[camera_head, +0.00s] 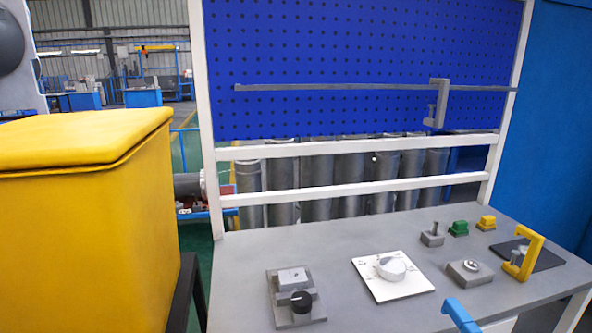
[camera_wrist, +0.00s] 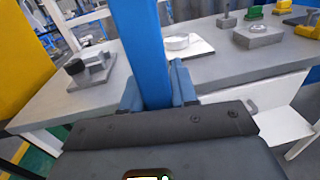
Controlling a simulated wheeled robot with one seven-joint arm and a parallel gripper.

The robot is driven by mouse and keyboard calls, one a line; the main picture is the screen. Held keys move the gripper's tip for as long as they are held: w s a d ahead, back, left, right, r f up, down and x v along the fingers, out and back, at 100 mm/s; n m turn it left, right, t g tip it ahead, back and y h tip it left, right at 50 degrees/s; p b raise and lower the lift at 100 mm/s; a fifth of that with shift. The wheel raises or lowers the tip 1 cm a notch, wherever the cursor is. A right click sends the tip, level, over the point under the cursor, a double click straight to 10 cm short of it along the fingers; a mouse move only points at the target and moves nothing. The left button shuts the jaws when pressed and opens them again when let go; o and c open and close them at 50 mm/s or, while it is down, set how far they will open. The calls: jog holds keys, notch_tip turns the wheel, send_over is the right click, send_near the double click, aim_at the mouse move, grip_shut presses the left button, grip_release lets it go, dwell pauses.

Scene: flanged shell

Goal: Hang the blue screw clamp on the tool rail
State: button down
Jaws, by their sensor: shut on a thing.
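The blue screw clamp (camera_head: 462,317) shows only in part at the bottom edge of the head view. In the wrist view its long blue bar (camera_wrist: 143,45) rises between the fingers of my gripper (camera_wrist: 157,88). My gripper is shut on this bar; the clamp's upper end runs out of the wrist view. The tool rail (camera_head: 340,87) is a thin grey bar across the blue pegboard. The held clamp is apart from the rail, low at the bench's front edge. My gripper is not visible in the head view.
A grey clamp (camera_head: 436,100) hangs toward the rail's right end; the rail left of it is bare. On the bench (camera_head: 345,315) are a yellow clamp (camera_head: 535,250) at a dark mat, a white dial plate (camera_head: 393,275) and a black-knobbed block (camera_head: 297,298). A yellow bin (camera_head: 90,220) stands left.

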jog(key=s+a+f+h, duration=0.1)
jog(key=s+a+f, duration=0.1)
jog(key=a+f, duration=0.3)
jog(key=shift+m+h, duration=0.3)
jog(key=shift+m, duration=0.1)
jog(key=shift+r, duration=0.1)
